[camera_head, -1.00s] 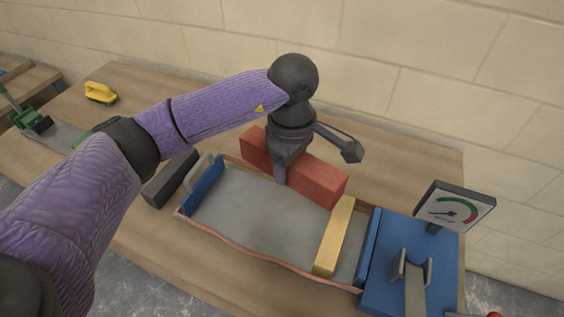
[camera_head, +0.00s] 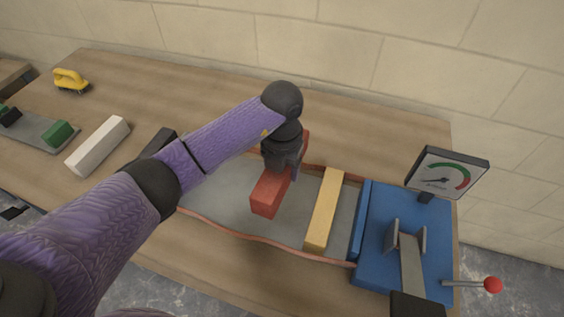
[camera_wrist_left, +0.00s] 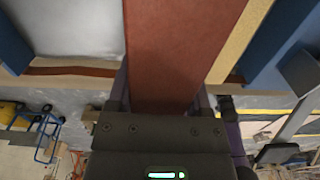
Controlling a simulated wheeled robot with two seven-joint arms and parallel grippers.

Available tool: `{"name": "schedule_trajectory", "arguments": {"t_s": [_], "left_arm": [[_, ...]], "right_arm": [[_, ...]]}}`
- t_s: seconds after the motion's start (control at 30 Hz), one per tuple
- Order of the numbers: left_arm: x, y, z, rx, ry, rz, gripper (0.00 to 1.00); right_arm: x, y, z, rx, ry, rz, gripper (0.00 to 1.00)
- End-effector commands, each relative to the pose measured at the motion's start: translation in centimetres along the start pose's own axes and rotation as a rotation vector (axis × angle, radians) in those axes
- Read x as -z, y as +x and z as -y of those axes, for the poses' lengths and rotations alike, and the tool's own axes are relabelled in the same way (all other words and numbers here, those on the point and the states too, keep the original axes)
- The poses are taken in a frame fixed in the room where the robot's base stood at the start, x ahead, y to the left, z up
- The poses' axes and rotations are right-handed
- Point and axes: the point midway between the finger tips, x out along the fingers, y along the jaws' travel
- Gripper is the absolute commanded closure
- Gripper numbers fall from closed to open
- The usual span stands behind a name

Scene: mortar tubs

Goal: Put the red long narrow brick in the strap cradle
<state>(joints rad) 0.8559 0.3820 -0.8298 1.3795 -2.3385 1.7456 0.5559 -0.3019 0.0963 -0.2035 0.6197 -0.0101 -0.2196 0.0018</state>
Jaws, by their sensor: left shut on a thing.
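My left gripper (camera_head: 283,170) is shut on the red long narrow brick (camera_head: 268,195), gripping it from above. The brick is over the middle of the strap cradle (camera_head: 222,207), roughly parallel to a yellow brick (camera_head: 325,208) in the cradle to its right, with a gap between them. I cannot tell whether the red brick touches the cradle's grey floor. In the left wrist view the red brick (camera_wrist_left: 182,45) runs up between the fingers, with the yellow brick (camera_wrist_left: 243,35) to its right. The cradle's left end is hidden behind my arm.
A blue stand with a dial gauge (camera_head: 446,175) and a red-knobbed lever (camera_head: 492,285) adjoins the cradle's right end. A dark brick (camera_head: 158,143), a white brick (camera_head: 97,146), a green block (camera_head: 57,133) and a yellow-handled tool (camera_head: 70,80) are left. The bench behind is clear.

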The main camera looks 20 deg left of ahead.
Motion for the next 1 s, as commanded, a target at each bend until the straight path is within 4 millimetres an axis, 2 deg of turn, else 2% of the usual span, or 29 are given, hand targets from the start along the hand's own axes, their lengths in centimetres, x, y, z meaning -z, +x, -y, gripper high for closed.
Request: {"name": "schedule_trajectory", "arguments": {"t_s": [0.03,0.3,0.5,0.7,1.0], "left_arm": [[0.0,1.1,0.0,0.001,0.0,0.0,1.0],[0.0,5.8,0.1,0.002,0.002,-0.001,1.0],[0.0,8.8,0.0,0.0,0.003,0.0,1.0],[0.0,9.8,0.0,0.001,0.003,0.002,1.0],[0.0,9.6,0.0,0.001,0.003,0.002,1.0]], "right_arm": [[-0.2,1.0,0.0,0.001,0.0,0.003,0.0],[-0.9,4.9,0.2,0.005,-0.001,0.016,0.0],[-1.9,6.9,-0.4,-0.003,-0.005,0.038,0.0],[-3.1,7.4,-1.5,-0.022,-0.008,0.064,0.0],[-3.5,7.2,-1.4,-0.02,-0.004,0.071,0.0]]}}
